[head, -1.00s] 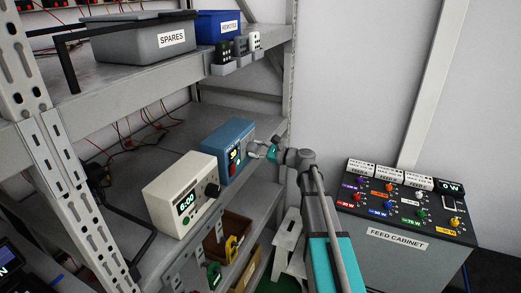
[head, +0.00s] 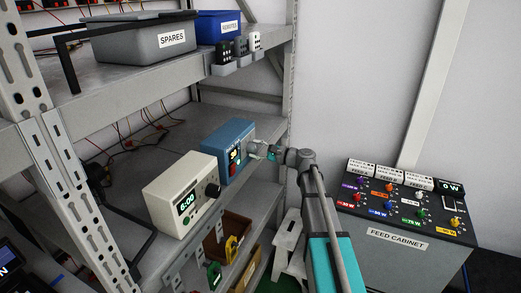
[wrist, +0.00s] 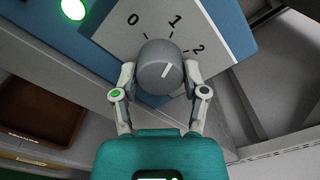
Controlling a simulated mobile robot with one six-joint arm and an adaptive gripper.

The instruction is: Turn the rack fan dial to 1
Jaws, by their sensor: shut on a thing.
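The rack fan dial (wrist: 160,67) is a round grey knob with a white pointer mark, on a pale plate (wrist: 225,45) printed 0, 1 and 2. The plate is on the blue fan box (head: 229,148) on the middle shelf. My gripper (wrist: 160,76) is shut on the dial, one finger on each side of it. In the head view my gripper (head: 257,149) reaches the box's right face, and the dial is not clear there.
A cream timer box (head: 181,196) reading 6:00 with a black knob stands beside the blue box. A rack upright (head: 290,80) is close behind my wrist. The upper shelf holds a SPARES bin (head: 150,42). A feed cabinet (head: 400,240) stands at the right.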

